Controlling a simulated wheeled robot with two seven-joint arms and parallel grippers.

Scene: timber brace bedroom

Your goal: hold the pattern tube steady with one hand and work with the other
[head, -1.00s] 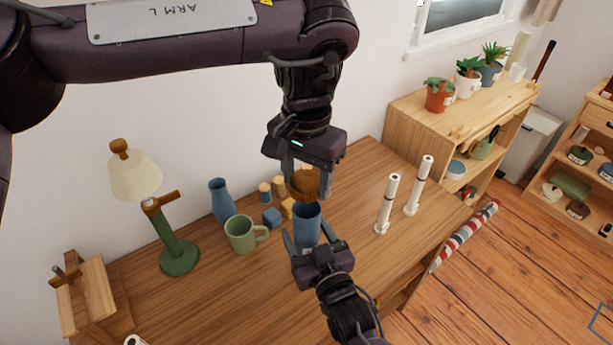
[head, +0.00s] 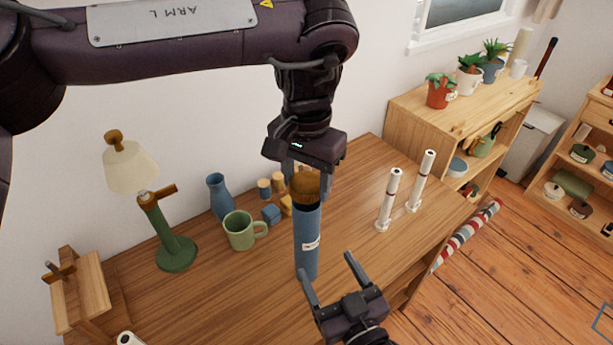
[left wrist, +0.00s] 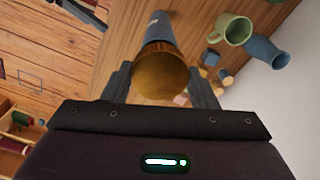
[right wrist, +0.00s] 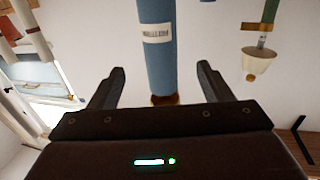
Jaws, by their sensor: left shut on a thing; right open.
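The pattern tube is a blue cylinder (head: 309,258) with a pale label and a brown cap (head: 306,187) at its top. It stands upright over the front of the wooden table; I cannot tell whether its base touches. My left gripper (head: 307,178) is shut on the cap end from above. The left wrist view shows the brown cap (left wrist: 161,74) between its fingers. My right gripper (head: 326,264) is open and empty, low and to the right of the tube. In the right wrist view the tube (right wrist: 158,60) shows upside down, with its label, beyond the open fingers.
A green mug (head: 239,231), a blue vase (head: 219,196) and small blocks (head: 271,214) stand behind and left of the tube. A green lamp (head: 174,250) is farther left. Two white rolls (head: 388,200) stand upright at the right. Bare table (head: 350,215) lies between.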

